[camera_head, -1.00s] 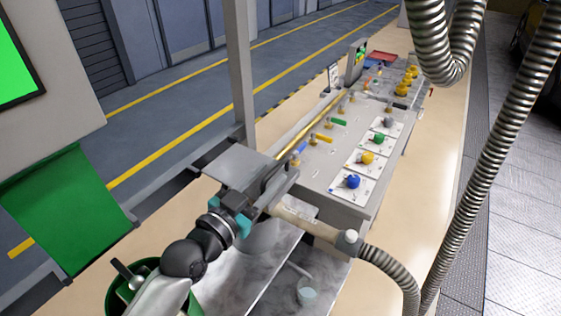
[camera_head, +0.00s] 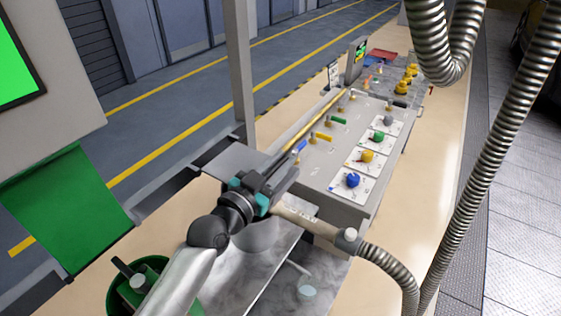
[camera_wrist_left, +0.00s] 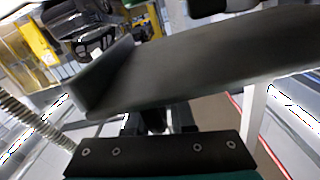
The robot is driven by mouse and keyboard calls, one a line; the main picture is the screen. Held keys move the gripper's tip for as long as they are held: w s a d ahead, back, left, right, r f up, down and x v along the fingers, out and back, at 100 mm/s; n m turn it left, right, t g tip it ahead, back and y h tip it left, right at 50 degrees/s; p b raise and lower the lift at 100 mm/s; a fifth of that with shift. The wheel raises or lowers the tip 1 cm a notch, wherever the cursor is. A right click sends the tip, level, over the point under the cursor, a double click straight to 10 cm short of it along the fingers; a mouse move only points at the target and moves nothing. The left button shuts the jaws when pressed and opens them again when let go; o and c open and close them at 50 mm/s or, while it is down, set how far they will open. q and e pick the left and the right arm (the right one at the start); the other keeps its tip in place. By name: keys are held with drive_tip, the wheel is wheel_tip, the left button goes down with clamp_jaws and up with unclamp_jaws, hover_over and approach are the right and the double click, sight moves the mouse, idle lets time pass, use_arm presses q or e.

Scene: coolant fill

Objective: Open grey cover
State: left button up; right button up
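A flat grey plate (camera_head: 228,158), which looks like the grey cover, is at the near left end of the workbench in the head view. My left gripper (camera_head: 280,174) is at its right edge. In the left wrist view a broad dark grey plate with a bent lip (camera_wrist_left: 190,62) lies across the view, apparently the same cover. It hides the fingertips, so I cannot tell whether the gripper holds it. My right gripper is not in view.
A pale nozzle (camera_head: 305,222) on a ribbed hose (camera_head: 388,265) lies just right of the gripper. Beyond stands a grey panel with blue (camera_head: 352,180), yellow (camera_head: 367,156) and green (camera_head: 378,137) knobs. A green bin (camera_head: 120,300) is at lower left. A grey post (camera_head: 240,70) rises behind the plate.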

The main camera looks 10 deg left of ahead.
use_arm(q)
clamp_jaws()
idle(1.0)
